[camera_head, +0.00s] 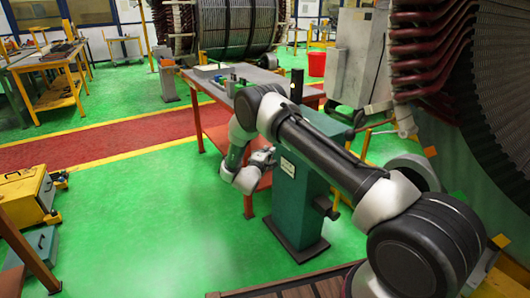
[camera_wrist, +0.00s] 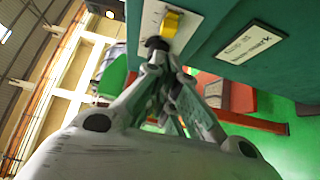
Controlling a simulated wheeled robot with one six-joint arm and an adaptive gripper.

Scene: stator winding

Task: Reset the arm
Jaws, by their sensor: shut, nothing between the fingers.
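My arm (camera_head: 325,150) reaches from the lower right across the teal pedestal (camera_head: 312,205), then bends down on its left side. My gripper (camera_head: 268,157) is beside the pedestal's left face, partly hidden by my wrist. In the wrist view my gripper (camera_wrist: 158,50) is shut and empty, with its fingertips together. A yellow knob (camera_wrist: 170,23) on a pale plate (camera_wrist: 192,20) sits on the teal surface just beyond the fingertips. I cannot tell whether they touch it.
A grey-topped table (camera_head: 205,82) with red legs stands behind the pedestal, with small items on it. A large coil assembly (camera_head: 495,80) and a grey cabinet (camera_head: 358,55) are at right. Yellow cases (camera_head: 25,197) stand at left. Green floor (camera_head: 160,225) is clear at left-centre.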

